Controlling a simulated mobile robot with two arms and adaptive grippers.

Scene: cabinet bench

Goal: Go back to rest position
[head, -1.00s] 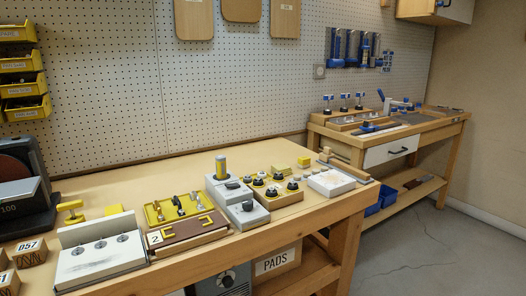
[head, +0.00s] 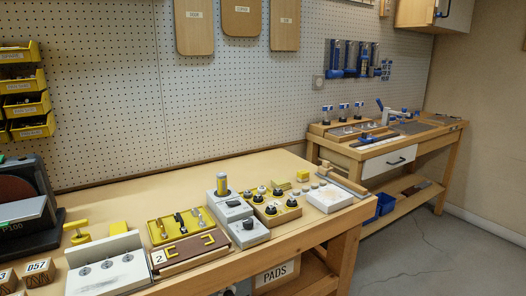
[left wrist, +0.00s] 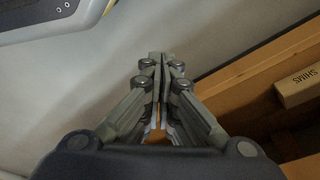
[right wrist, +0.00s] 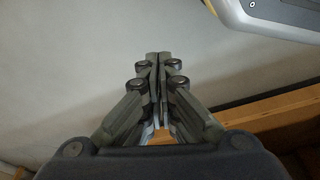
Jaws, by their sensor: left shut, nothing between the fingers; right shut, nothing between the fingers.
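My left gripper (left wrist: 158,62) shows in the left wrist view with its fingers together and nothing between them. It hangs over bare grey floor, beside a wooden shelf edge. My right gripper (right wrist: 158,62) shows in the right wrist view, also shut and empty, over grey floor with a wooden edge at the lower right. Neither gripper nor arm shows in the head view. Both grippers are apart from any object.
A second bench (head: 440,140) stands at the back right. A box marked SHIMS (left wrist: 298,86) sits on the shelf. Floor (head: 420,240) is clear at right.

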